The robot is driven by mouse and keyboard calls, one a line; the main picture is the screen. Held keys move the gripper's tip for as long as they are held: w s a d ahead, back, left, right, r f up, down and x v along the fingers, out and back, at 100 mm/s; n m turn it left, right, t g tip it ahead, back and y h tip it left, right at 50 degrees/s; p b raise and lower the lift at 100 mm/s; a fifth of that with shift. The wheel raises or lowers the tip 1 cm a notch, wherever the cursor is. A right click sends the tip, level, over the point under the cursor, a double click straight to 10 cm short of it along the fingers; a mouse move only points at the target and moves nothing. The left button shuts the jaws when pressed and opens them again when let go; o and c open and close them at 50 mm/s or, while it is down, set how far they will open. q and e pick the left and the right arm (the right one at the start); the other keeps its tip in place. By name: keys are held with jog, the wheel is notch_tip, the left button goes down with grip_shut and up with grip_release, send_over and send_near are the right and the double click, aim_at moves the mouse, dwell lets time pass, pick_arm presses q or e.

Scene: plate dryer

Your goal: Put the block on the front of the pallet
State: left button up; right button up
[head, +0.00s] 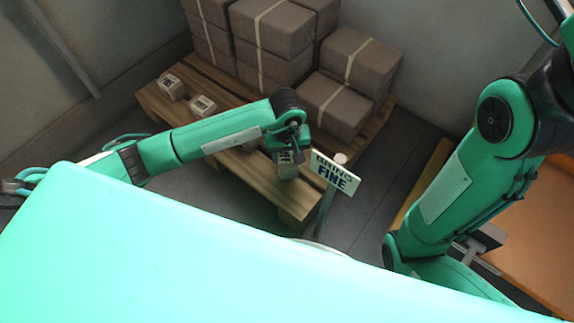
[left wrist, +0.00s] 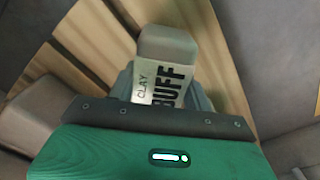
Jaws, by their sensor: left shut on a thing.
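I cannot tell whether the block touches the slats. My right arm shows at the right of the head view, but I cannot make out its gripper.
Large strapped brown bundles (head: 345,58) are stacked on the pallet's back. Small labelled blocks (head: 172,86) (head: 203,105) lie at its left. A "FINE" sign (head: 334,176) stands close right of my left gripper. An orange surface (head: 535,225) is at the right.

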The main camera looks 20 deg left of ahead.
pick_arm(q)
notch_tip(320, 180, down, 4)
jog(key=shift+f+b, duration=0.2)
jog(key=shift+b, duration=1.05)
jog(key=shift+r, duration=0.1)
jog(key=o, duration=1.4)
jog(key=shift+f, duration=0.2)
jog(key=shift+o, duration=0.2)
